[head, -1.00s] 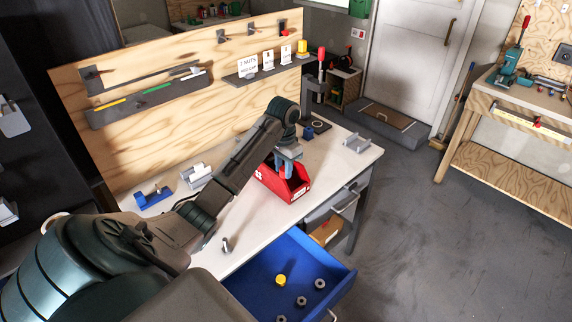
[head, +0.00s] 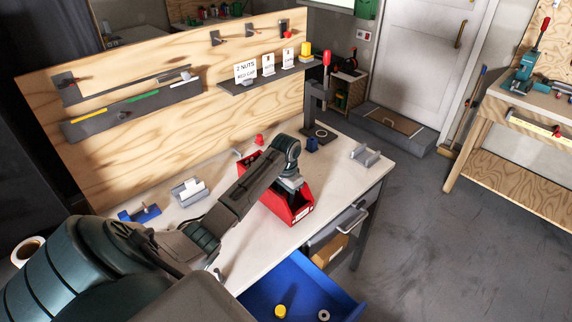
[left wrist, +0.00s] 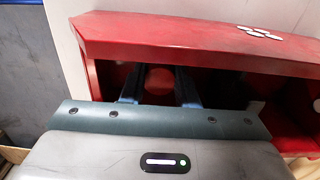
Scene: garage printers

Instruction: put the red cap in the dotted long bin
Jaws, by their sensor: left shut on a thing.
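A long red bin (head: 297,214) stands on the workbench, its open top up. White dots mark its red wall in the left wrist view (left wrist: 205,45). My left gripper (head: 291,186) points down into the bin from above. In the left wrist view its two fingers (left wrist: 160,88) are inside the bin's opening, shut on a round red thing, which looks like the red cap (left wrist: 159,79). In the head view the held cap is hidden by the gripper and bin. My right gripper is in neither view.
A small red thing (head: 259,140) stands behind the bin; I cannot tell what it is. An open blue drawer (head: 342,302) with a yellow cap (head: 280,311) is in front. A grey holder (head: 365,155) and a press stand (head: 318,110) are to the right.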

